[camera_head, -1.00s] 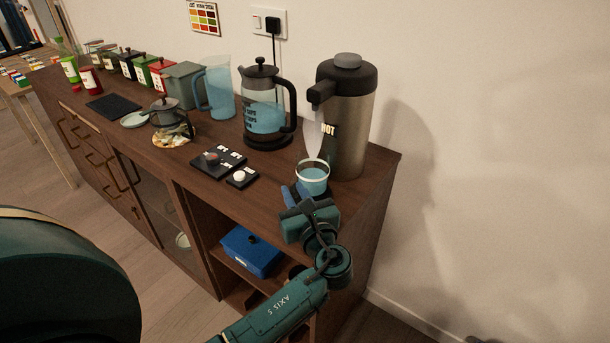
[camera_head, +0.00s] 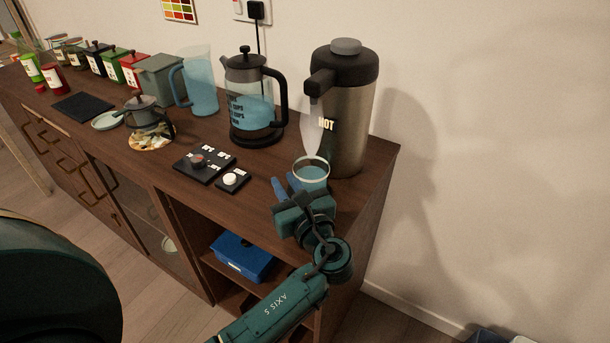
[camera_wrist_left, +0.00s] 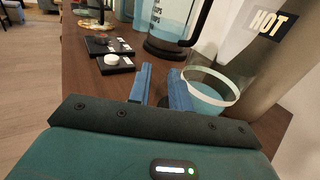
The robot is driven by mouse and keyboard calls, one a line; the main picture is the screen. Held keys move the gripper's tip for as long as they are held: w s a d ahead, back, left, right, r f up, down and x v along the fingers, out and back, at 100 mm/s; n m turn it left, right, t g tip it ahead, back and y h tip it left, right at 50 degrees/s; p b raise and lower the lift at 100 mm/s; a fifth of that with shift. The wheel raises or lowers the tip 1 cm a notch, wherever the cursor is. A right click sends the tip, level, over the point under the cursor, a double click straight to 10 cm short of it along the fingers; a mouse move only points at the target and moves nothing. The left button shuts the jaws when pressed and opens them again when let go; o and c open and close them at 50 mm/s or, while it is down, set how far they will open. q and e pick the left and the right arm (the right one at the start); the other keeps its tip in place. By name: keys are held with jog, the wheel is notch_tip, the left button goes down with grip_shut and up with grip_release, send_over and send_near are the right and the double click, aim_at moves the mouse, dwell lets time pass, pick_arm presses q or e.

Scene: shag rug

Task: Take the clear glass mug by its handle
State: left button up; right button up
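The clear glass mug (camera_head: 312,172) stands on the cabinet top under the spout of the steel HOT dispenser (camera_head: 350,130). It looks bluish inside, and it also shows at right in the left wrist view (camera_wrist_left: 208,92). My left gripper (camera_head: 285,185) is at the mug's front left, with its two blue fingers pointing toward the back. In the left wrist view the fingers (camera_wrist_left: 161,82) are apart with a gap between them, and the right finger is close beside the mug. I cannot make out the mug's handle; the fingers and mug wall may hide it. My right gripper is out of view.
A French press (camera_head: 253,105) and a blue-tinted pitcher (camera_head: 200,90) stand behind and to the left. Small black pads with a white knob (camera_head: 232,179) lie left of the gripper. A blue box (camera_head: 241,257) sits on the shelf below. The wall is behind the dispenser.

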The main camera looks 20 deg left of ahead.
pick_arm(q)
jog(key=shift+c, duration=0.6)
grip_shut()
jog(key=shift+r, duration=0.15)
